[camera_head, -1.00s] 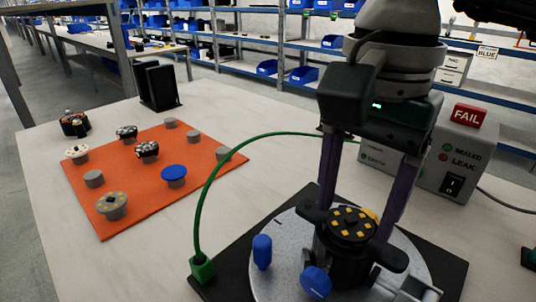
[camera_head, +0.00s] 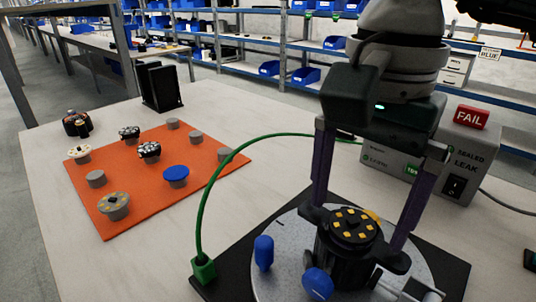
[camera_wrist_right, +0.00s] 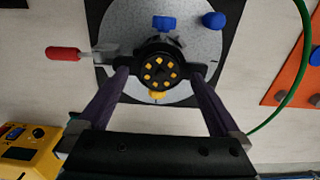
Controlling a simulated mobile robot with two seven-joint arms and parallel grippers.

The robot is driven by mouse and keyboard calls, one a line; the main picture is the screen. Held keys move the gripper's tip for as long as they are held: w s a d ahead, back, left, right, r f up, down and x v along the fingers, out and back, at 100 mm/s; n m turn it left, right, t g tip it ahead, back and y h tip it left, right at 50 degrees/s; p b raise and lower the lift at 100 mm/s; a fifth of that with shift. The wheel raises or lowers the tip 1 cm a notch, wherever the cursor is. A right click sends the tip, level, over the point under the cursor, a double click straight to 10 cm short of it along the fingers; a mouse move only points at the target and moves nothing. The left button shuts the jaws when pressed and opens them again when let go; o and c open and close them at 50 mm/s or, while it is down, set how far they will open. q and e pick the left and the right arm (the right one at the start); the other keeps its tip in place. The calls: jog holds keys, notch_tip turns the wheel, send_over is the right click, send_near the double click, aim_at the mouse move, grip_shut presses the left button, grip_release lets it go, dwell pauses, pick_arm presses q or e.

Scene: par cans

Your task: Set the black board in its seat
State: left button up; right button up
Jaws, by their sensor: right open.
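The black board (camera_head: 352,222), a dark disc with a ring of yellow squares, lies roughly level in the top of the black can (camera_head: 345,262). It also shows in the right wrist view (camera_wrist_right: 159,72). I cannot tell if it is fully down in its seat. The can stands on a round grey plate (camera_head: 278,232). My right gripper (camera_head: 357,226) is above the can, pointing down, open, with one finger on either side of the board. In the right wrist view both fingertips stand apart from the board's edge. My left gripper is not in view.
Blue knobs (camera_head: 264,250) and a red handle (camera_wrist_right: 63,53) surround the can. A green cable (camera_head: 225,165) arches at the left. An orange mat (camera_head: 135,190) holds several pegs and discs. The tester box (camera_head: 390,160) with a red FAIL sign (camera_head: 472,117) stands behind.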

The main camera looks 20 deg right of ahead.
notch_tip(320, 180, up, 10)
jog(key=shift+p, duration=0.4)
